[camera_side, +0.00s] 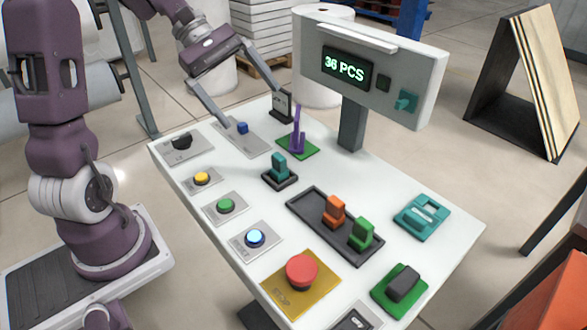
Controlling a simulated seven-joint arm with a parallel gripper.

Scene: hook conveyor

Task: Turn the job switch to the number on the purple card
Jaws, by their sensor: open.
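My gripper (253,107) is open and empty, its two long fingers spread wide above the far left part of the white panel. Between and just below the fingertips, a grey plate (255,143) carries a small blue knob (242,128). The left fingertip is near that plate's left part; the right is near a small dark-framed upright card stand (283,105). A purple upright piece (298,138) stands on a green base to the right. No number is readable on it or on the stand. A black rotary knob (182,142) sits on another grey plate; I cannot tell which knob is the job switch.
Yellow (201,178), green (225,205) and blue (255,238) buttons and a red stop button (301,270) line the near edge. A teal lever (279,165) and a tray (305,215) with orange and green levers stand mid-panel. A display (345,68) reads "36 PCS".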

